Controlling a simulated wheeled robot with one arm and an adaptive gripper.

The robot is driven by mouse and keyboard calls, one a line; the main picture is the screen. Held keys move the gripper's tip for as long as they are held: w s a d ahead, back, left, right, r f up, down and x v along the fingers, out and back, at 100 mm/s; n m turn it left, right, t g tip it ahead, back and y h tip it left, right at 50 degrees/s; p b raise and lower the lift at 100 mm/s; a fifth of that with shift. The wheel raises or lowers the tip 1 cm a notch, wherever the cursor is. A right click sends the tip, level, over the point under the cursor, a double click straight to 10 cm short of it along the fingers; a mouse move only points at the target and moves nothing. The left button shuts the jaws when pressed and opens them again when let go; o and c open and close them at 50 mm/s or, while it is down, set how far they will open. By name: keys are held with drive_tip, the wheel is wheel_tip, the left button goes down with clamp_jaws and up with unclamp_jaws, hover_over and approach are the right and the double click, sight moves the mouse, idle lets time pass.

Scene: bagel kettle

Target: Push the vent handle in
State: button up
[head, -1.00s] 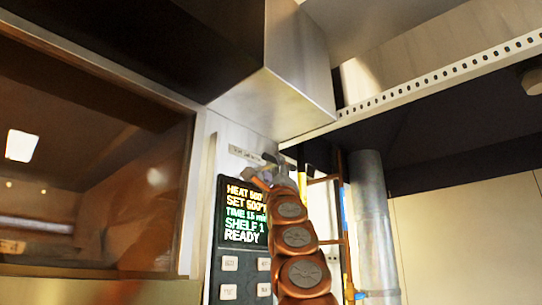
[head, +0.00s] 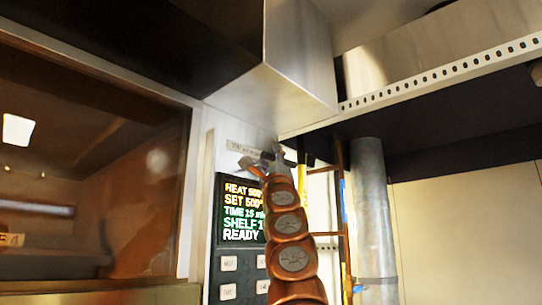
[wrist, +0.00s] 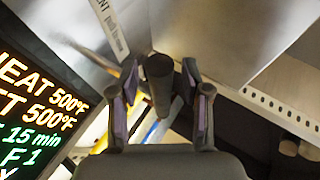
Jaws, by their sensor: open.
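The vent handle (wrist: 158,82) is a dark, round-ended rod in the wrist view, standing between the two fingers of my gripper (wrist: 158,92). My gripper is open, with one finger on each side of the rod; I cannot tell whether either touches it. In the head view my gripper (head: 264,160) is at the top of the white control panel, just below the steel hood, and my arm hides part of this area. A label strip (head: 243,148) is beside it; in the wrist view the label (wrist: 108,24) shows the letters "ENT".
The lit oven display (head: 241,208) reads READY, with buttons below. A steel hood (head: 285,75) overhangs close above my gripper. A perforated rail (head: 440,82) and a grey pipe (head: 372,215) are to the right. The oven window (head: 90,170) is at the left.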

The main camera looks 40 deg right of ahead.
clamp_jaws()
idle(0.3)
idle(0.3)
